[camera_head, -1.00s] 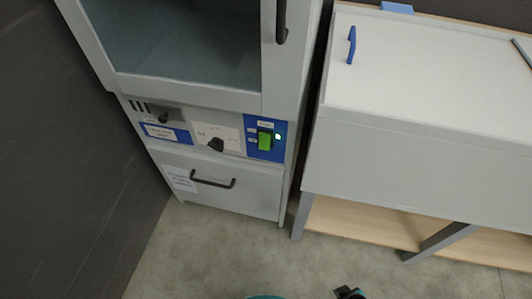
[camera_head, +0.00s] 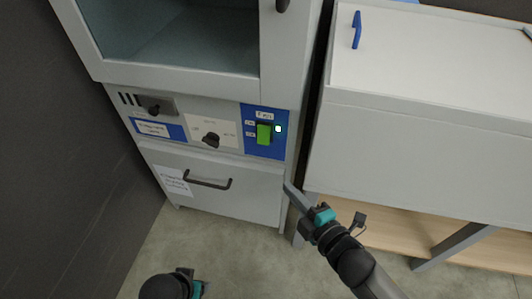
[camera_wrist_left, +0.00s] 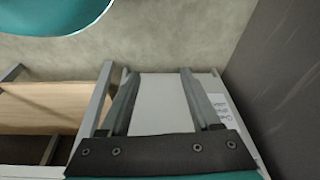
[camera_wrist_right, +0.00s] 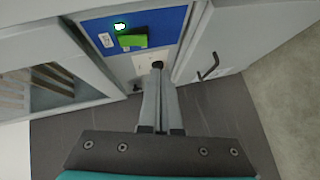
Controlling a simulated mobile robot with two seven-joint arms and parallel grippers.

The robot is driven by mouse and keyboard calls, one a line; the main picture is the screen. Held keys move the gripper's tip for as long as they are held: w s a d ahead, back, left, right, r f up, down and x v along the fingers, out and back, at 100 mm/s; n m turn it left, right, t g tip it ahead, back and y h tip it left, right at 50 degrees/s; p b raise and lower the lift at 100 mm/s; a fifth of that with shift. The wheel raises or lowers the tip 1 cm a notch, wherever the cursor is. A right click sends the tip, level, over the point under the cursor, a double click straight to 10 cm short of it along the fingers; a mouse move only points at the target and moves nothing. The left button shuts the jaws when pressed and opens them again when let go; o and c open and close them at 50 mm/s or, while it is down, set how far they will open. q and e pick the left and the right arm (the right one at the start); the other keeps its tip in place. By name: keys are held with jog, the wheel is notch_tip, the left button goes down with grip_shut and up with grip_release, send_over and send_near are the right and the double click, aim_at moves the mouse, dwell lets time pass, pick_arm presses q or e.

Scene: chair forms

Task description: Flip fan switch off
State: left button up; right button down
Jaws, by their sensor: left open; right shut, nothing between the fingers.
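The green fan switch (camera_head: 264,134) sits on a blue panel (camera_head: 279,149) labelled "Fan" at the right of the cabinet's control strip. A small light (camera_head: 278,129) beside it glows white-green. In the right wrist view the switch (camera_wrist_right: 131,41) shows beyond and left of the fingertips. My right gripper (camera_head: 288,187) is shut and empty, below and right of the panel, apart from the switch; it also shows in the right wrist view (camera_wrist_right: 159,80). My left gripper is open and empty in the left wrist view (camera_wrist_left: 157,75); its fingers are not clear in the head view.
A dark knob (camera_head: 210,140) and another knob (camera_head: 154,109) sit left of the switch. A drawer with a dark handle (camera_head: 208,184) is below. A white bench (camera_head: 420,140) stands close on the right, with a narrow gap between. The floor in front is clear.

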pick_arm(q)
jog(key=shift+w+d+r, duration=0.1)
jog(key=shift+r, duration=0.65)
pick_arm(e)
jog(key=r, duration=0.1)
jog(key=a+r+n, duration=0.1)
jog(key=r+y, duration=0.1)
jog(key=shift+s+a+n, duration=0.1)
jog(key=shift+a+n, duration=0.2)
jog(key=b, duration=0.5)
send_near(258, 140)
jog(key=w+a+f, duration=0.1)
jog(key=w+a, duration=0.2)
pick_arm(q)
notch_tip(258, 140, up, 10)
jog(key=w+d+t, duration=0.1)
jog(key=w+t, duration=0.1)
jog(key=shift+f+t+h+b, duration=0.25)
jog(key=shift+t+h+b, duration=0.05)
jog(key=shift+h, duration=0.1)
pick_arm(e)
jog(key=shift+w+d+f, duration=0.1)
jog(key=shift+w, duration=0.9)
pick_arm(q)
jog(key=shift+w+d, duration=0.1)
